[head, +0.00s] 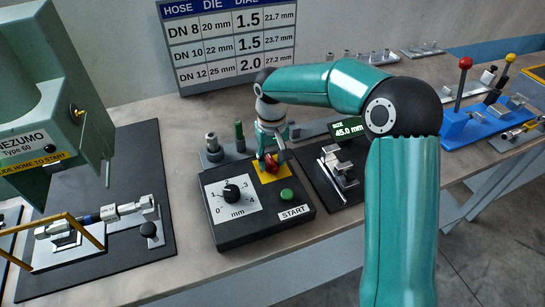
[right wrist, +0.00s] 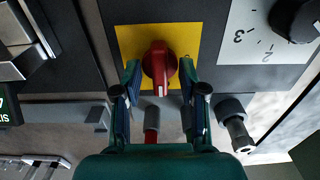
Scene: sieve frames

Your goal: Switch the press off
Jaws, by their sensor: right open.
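The control box (head: 262,228) is dark, with a red rotary switch (head: 271,165) on a yellow plate (head: 257,172) at its back right. In the right wrist view the red switch (right wrist: 160,66) has its raised handle running up and down the picture. My right gripper (right wrist: 160,69) is open, with one finger on each side of the switch; I cannot tell whether they touch it. In the head view the right gripper (head: 269,150) comes down from behind onto the switch. The green press (head: 45,110) stands at the left. My left gripper is out of view.
On the box are a black dial (head: 231,192) and a green START button (head: 287,195). A size gauge reading 45.0 mm (head: 347,127) stands to the right. Die pins (head: 212,143) stand behind the box. A blue lever stand (head: 470,122) is at far right.

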